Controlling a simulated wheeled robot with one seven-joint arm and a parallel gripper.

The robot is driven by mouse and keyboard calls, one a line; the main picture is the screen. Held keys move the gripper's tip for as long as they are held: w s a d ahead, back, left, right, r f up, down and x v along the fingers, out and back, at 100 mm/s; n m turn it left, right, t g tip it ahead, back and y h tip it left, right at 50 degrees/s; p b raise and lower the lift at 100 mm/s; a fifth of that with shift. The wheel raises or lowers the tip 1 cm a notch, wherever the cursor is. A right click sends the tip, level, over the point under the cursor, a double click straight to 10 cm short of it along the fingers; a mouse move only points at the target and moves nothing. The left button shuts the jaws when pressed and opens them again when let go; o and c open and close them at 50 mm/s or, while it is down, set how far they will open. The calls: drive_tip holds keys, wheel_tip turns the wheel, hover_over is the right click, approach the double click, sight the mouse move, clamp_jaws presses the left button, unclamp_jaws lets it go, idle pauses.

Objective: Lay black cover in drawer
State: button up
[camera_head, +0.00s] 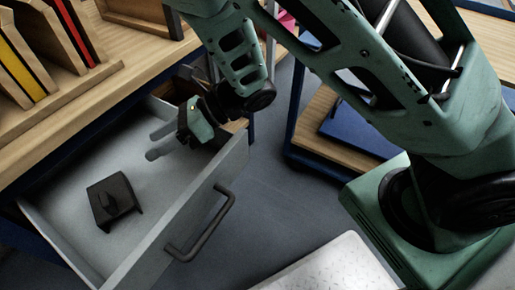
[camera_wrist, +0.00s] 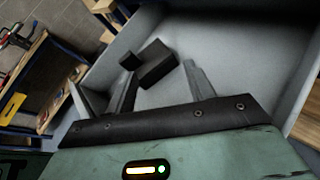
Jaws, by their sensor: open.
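The black cover (camera_head: 112,203) lies on the floor of the open grey drawer (camera_head: 65,210), toward the left in the head view. It has a small raised knob or block on top. In the wrist view the cover (camera_wrist: 157,66) shows beyond the fingertips, with nothing holding it. My gripper (camera_head: 154,145) is open and empty, over the drawer's far right part and apart from the cover. In the wrist view both fingers of my gripper (camera_wrist: 163,70) stand apart, with a clear gap between them.
The drawer's dark handle (camera_head: 203,228) is on its front panel. A wooden worktop (camera_head: 95,105) with upright wooden holders (camera_head: 60,40) stands above the drawer. A blue-framed wooden shelf unit (camera_head: 318,125) stands to the right. Grey floor is open between them.

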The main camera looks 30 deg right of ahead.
drive_tip(key=w+d+r+m+t+h, duration=0.1)
drive_tip(key=d+m+t+h, duration=0.2)
drive_tip(key=m, duration=1)
drive_tip(key=w+d+r+m+t+h, duration=0.15)
drive_tip(key=d+m+h, duration=0.3)
drive_tip(key=m, duration=0.75)
drive_tip(key=s+d+m+g+h, duration=0.1)
drive_tip(key=s+m, duration=0.2)
drive_tip(key=s+d+r+m+h, duration=0.1)
drive_tip(key=s+m, duration=0.2)
drive_tip(key=s+d+r+m+g+h, duration=0.1)
drive_tip(key=s+m+h, duration=0.1)
drive_tip(key=s+m, duration=0.1)
drive_tip(key=shift+s+d+r+m+g, duration=0.15)
drive_tip(key=shift+s+m+g, duration=0.2)
drive_tip(key=shift+m, duration=0.15)
drive_tip(key=s+d+r+m+g+h, duration=0.1)
drive_tip(key=s+d+r+m+g, duration=0.1)
drive_tip(key=s+m, duration=0.4)
drive_tip(key=s+g, duration=0.1)
drive_tip(key=s, duration=0.3)
drive_tip(key=shift+d+m+h, duration=0.35)
drive_tip(key=shift+d+m, duration=0.05)
